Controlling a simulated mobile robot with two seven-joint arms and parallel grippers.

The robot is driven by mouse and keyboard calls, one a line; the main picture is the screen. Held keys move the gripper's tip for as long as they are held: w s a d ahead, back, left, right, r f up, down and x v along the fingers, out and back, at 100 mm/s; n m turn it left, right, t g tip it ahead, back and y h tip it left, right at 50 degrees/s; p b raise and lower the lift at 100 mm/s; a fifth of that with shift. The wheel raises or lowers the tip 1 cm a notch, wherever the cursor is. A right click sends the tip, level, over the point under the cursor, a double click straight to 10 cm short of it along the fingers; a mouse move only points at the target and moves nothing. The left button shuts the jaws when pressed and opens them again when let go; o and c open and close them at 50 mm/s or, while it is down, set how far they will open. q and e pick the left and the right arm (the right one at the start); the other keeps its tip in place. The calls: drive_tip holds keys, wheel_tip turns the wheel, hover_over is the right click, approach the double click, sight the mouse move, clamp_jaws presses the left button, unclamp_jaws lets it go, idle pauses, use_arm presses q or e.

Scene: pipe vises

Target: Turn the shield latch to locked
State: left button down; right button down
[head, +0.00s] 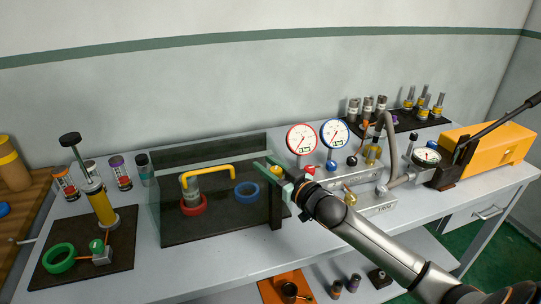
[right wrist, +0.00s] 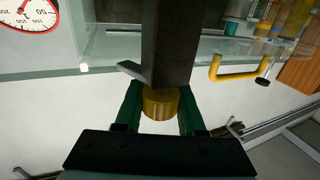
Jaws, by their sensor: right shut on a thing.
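The clear shield (head: 165,195) stands over a dark mat left of centre in the head view, with a yellow handle (head: 208,172) on it. A dark post (head: 276,212) stands at its right front corner. My right gripper (head: 266,164) reaches the top of this post from the right. In the right wrist view, its green fingers (right wrist: 160,108) are shut on a yellow round latch knob (right wrist: 160,103) at the end of the dark post (right wrist: 175,45). A short dark tab (right wrist: 130,69) sticks out sideways by the knob. My left gripper is not in view.
A red ring (head: 193,206) and a blue ring (head: 247,191) lie behind the shield. Red and blue gauges (head: 301,138) and a grey hose (head: 389,145) stand right of my gripper. An orange case (head: 495,143) is farther right. A green ring (head: 59,257) lies at the left.

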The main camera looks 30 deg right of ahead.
drive_tip(key=n+y, duration=0.2)
drive_tip(key=y, duration=0.1)
drive_tip(key=shift+a+n+g+y+p, duration=0.2)
drive_tip(key=shift+n+g+y+p, duration=0.1)
drive_tip(key=shift+g+p, duration=0.1)
drive_tip(key=shift+s+a+n+g+y, duration=0.15)
drive_tip(key=shift+n+g+y, duration=0.35)
drive_tip(key=shift+y, duration=0.35)
drive_tip(key=shift+s+a+n+g+y, duration=0.1)
drive_tip(key=shift+a+n+g+y, duration=0.2)
drive_tip(key=shift+n+y, duration=0.45)
drive_tip(key=shift+s+a+n+g+y, duration=0.1)
drive_tip(key=shift+n+g+y, duration=0.4)
drive_tip(key=shift+y, duration=0.7)
drive_tip(key=c, duration=0.5)
unclamp_jaws()
drive_tip(key=shift+a, duration=0.1)
drive_tip(key=b+v, duration=0.1)
drive_tip(key=v, duration=1.1)
drive_tip(key=shift+s+d+r+b, duration=0.2)
drive_tip(key=shift+d+b, duration=0.05)
drive_tip(key=shift+b, duration=0.15)
